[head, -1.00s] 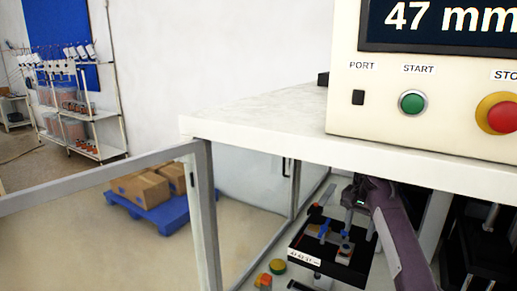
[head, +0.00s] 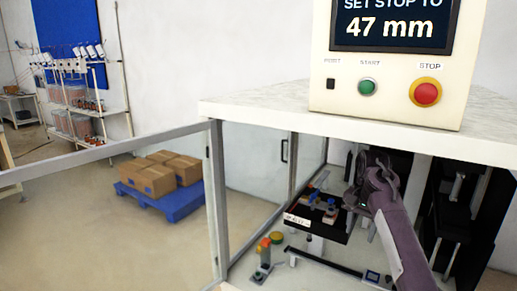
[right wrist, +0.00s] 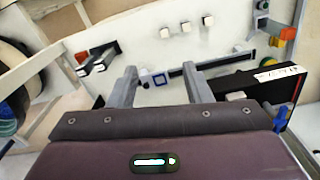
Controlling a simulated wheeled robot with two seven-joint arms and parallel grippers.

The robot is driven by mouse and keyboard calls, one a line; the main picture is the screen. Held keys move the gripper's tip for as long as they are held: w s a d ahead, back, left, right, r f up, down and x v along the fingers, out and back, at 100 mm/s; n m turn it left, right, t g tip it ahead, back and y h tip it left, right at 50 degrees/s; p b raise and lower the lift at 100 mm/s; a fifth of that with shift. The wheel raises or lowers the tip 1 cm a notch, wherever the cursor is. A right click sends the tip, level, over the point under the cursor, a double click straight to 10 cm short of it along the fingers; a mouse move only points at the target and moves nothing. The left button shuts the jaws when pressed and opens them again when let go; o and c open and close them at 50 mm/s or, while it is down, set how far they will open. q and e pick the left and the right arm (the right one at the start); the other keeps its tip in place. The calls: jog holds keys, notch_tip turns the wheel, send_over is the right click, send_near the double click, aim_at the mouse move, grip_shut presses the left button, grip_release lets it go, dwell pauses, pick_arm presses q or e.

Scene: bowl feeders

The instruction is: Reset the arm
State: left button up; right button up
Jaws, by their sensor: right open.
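My right arm is purple and reaches into the open enclosure under the white worktop (head: 330,118) in the head view. Its gripper end is near the black fixture plate (head: 318,224), on the plate's right side; the fingertips are hard to make out there. In the right wrist view my right gripper (right wrist: 160,88) shows two grey fingers spread apart with nothing held between them. The black plate (right wrist: 262,86), with a white label, lies to the right of the fingers there. My left gripper is not in view.
A control box (head: 392,100) reading "SET STOP TO 47 mm" stands on the worktop. A grey frame post (head: 217,195) borders the enclosure. Cartons on a blue pallet (head: 170,205) stand on the floor at left.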

jog(key=s+f+n+b, duration=0.15)
jog(key=s+f, duration=0.35)
jog(key=f, duration=1)
jog(key=s+f+n+h+b, duration=0.15)
jog(key=s+f, duration=0.25)
jog(key=f, duration=1.2)
jog(key=s+f+n, duration=0.2)
jog(key=s+f, duration=0.3)
jog(key=f, duration=1)
jog(key=s+a+f+n+b, duration=0.2)
jog(key=s+f+n, duration=0.1)
jog(key=s+f, duration=1.45)
jog(key=s+a+f+n, duration=0.1)
jog(key=s+f, duration=0.2)
jog(key=s, duration=1)
jog(key=s+a+f+n+t+y+b, duration=0.1)
jog(key=s+f, duration=0.3)
jog(key=s, duration=0.9)
jog(key=shift+s+a+n, duration=0.25)
jog(key=shift+s+n, duration=0.05)
jog(key=shift+n, duration=0.1)
jog(key=shift+y, duration=0.25)
